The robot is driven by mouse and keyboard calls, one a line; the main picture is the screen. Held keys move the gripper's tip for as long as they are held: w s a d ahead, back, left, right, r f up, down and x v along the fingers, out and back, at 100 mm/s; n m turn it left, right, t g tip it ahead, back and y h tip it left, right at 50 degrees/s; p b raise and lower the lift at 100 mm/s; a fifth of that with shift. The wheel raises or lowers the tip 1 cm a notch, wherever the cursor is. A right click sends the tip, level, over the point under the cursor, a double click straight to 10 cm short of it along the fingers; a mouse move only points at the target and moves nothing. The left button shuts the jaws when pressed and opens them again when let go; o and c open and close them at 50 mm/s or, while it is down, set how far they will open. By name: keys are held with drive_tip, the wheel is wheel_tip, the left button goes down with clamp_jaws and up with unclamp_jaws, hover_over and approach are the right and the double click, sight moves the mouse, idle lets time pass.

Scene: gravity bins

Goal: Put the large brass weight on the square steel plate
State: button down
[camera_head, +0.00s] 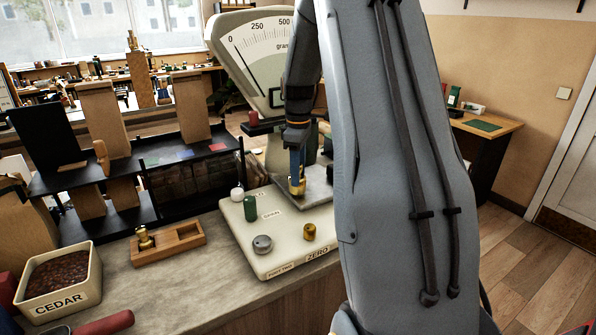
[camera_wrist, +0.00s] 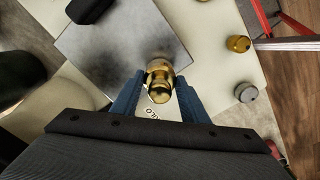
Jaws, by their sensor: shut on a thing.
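The large brass weight (camera_head: 297,186) is upright between the blue fingers of my gripper (camera_head: 296,168), which is shut on it. In the wrist view the weight (camera_wrist: 159,88) sits between the two fingertips (camera_wrist: 158,80). The square steel plate (camera_head: 318,197) is on the scale, partly hidden by my arm. In the wrist view the plate (camera_wrist: 112,45) spreads beyond the weight, which overlaps its near edge. I cannot tell whether the weight's base touches the plate.
The scale (camera_head: 292,258) has a brass knob (camera_head: 309,231), a grey knob (camera_head: 262,244) and a green cylinder (camera_head: 250,208). A wooden block (camera_head: 178,245) holds a smaller brass weight (camera_head: 144,237). A black rack (camera_head: 185,160) stands left. A CEDAR box (camera_head: 62,301) is front left.

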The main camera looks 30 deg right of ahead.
drive_tip(key=shift+f, duration=0.45)
idle(0.4)
drive_tip(key=c, duration=1)
unclamp_jaws()
drive_tip(key=shift+r+b, duration=1.45)
drive_tip(key=shift+r, duration=2.45)
